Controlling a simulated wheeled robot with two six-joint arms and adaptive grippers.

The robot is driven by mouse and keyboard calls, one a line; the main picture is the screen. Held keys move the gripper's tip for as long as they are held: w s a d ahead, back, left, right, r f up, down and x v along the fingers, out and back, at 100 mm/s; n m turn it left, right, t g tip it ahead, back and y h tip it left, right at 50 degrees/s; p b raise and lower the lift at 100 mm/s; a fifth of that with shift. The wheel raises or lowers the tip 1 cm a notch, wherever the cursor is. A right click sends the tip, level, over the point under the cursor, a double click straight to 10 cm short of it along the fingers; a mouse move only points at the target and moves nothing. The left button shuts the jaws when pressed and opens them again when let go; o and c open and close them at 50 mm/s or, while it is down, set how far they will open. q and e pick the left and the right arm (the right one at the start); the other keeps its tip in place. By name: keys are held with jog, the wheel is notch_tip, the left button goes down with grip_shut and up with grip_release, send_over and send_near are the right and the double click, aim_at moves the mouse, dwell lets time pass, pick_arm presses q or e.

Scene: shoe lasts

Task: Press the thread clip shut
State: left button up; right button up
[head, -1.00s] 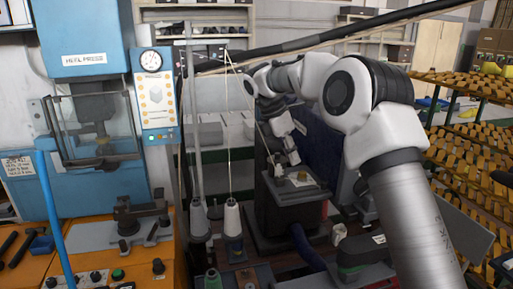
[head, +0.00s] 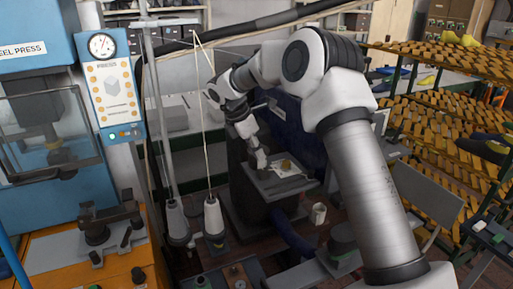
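I cannot make out a thread clip for certain. A pale thread (head: 205,130) runs from the top of a grey stand down to a white thread cone (head: 213,219). My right arm comes in from the right and reaches behind the thread. My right gripper (head: 259,161) is small in the view, at the left side of a grey work plate (head: 303,188) with a brass-coloured knob (head: 287,165) and a pale sheet on it. Whether the gripper touches the plate, and how far its fingers are apart, is too small to tell. My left gripper is not in view.
A blue heel press (head: 40,120) with a gauge panel (head: 110,90) stands at the left, above an orange bench (head: 60,248). Racks of shoe lasts (head: 440,120) fill the right. A white cup (head: 318,213) stands near the work plate. A dark beam crosses the top.

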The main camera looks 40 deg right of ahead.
jog(key=shift+w+f, duration=0.1)
jog(key=shift+w, duration=0.15)
jog(key=shift+s, duration=0.25)
grip_shut()
jog(key=shift+s+r, duration=0.15)
jog(key=shift+r, duration=0.1)
jog(key=shift+w, duration=0.2)
jog(key=shift+s, duration=0.1)
jog(key=shift+s+t+b, duration=0.1)
jog(key=shift+t+b, duration=0.3)
jog(key=shift+b, duration=0.35)
